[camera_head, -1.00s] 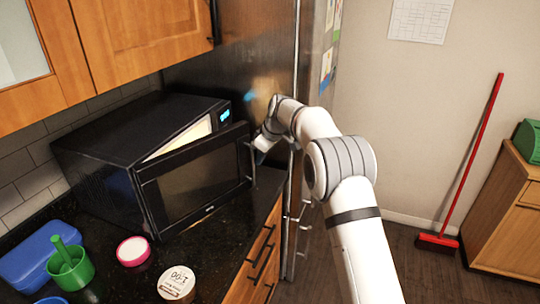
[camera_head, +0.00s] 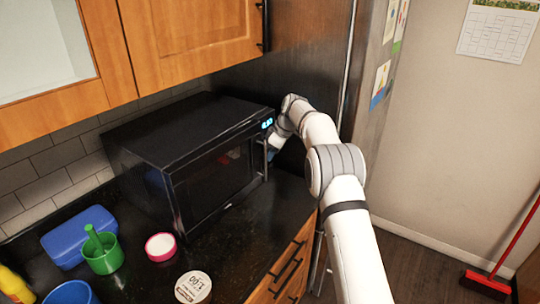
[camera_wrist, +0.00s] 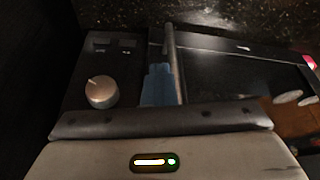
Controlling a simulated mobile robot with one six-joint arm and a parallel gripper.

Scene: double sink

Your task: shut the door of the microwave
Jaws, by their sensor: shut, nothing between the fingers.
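The black microwave (camera_head: 190,125) stands on the dark counter against the tiled wall. Its door (camera_head: 212,188) lies flush, or nearly so, with the front of the body; I cannot tell whether a thin gap is left. My gripper (camera_head: 272,153) is at the right end of the microwave front, beside the door handle (camera_head: 265,160), and my arm partly hides it. In the wrist view the blue fingers of my gripper (camera_wrist: 160,85) are shut and empty, close beside the handle (camera_wrist: 173,55). The control knob (camera_wrist: 102,92) shows to their left.
A blue box (camera_head: 75,238), a green cup (camera_head: 103,257), a pink-rimmed lid (camera_head: 160,247) and a round tub (camera_head: 193,287) stand on the counter before the microwave. The tall fridge (camera_head: 310,60) is close on the right. Wooden cabinets (camera_head: 190,35) hang above.

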